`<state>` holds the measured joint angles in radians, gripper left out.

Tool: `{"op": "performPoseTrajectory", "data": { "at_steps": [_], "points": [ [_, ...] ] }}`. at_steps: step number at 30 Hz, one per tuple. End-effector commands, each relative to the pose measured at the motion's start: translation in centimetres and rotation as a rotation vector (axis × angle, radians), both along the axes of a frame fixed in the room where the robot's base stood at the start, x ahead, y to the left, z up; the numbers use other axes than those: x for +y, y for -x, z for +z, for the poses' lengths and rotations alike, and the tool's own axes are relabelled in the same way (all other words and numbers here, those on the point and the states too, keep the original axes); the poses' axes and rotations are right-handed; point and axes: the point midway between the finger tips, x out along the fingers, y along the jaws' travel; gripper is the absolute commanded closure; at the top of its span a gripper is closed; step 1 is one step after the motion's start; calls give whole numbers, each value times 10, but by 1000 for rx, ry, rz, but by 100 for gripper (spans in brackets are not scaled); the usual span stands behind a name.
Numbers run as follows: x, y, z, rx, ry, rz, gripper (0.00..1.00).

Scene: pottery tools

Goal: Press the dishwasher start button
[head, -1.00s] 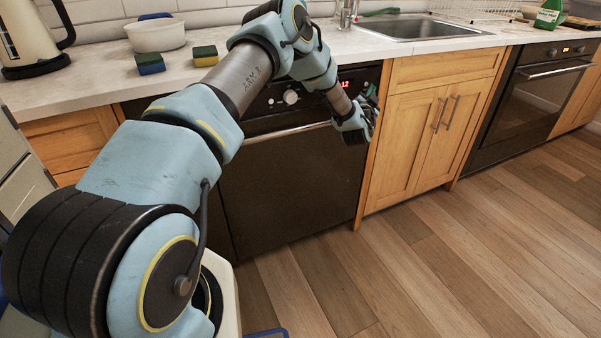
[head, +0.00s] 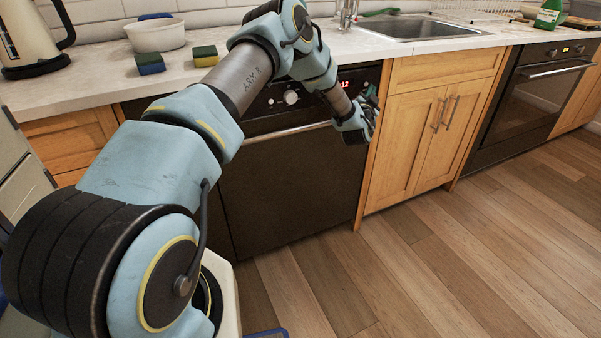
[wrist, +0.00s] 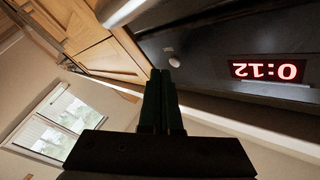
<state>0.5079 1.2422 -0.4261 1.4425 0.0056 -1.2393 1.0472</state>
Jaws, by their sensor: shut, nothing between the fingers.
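The dishwasher (head: 285,185) has a dark front, a bar handle and a black control panel with a pale round dial (head: 291,97). Its red display (head: 346,84) is lit at the panel's right. In the wrist view the display (wrist: 267,70) reads 0:12 upside down. My gripper (head: 371,92) is at the right end of the panel. In the wrist view my gripper (wrist: 160,72) is shut, with nothing between its fingers. A small round button (wrist: 174,62) shows just beyond the fingertips. I cannot tell whether they touch it.
The counter (head: 95,84) above holds a white bowl (head: 156,36), two sponges (head: 150,63) and a kettle (head: 28,35). A wooden cupboard (head: 415,125) stands right of the dishwasher, with an oven (head: 520,95) further right. The wooden floor (head: 450,260) in front is clear.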

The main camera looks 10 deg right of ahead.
Motion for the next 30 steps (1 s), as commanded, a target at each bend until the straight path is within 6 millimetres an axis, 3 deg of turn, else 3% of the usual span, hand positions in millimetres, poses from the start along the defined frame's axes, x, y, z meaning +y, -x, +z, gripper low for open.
{"op": "performPoseTrajectory", "data": {
  "at_steps": [30],
  "points": [
    [2, -9, 0, 0, 0, 0, 100]
  ]
}}
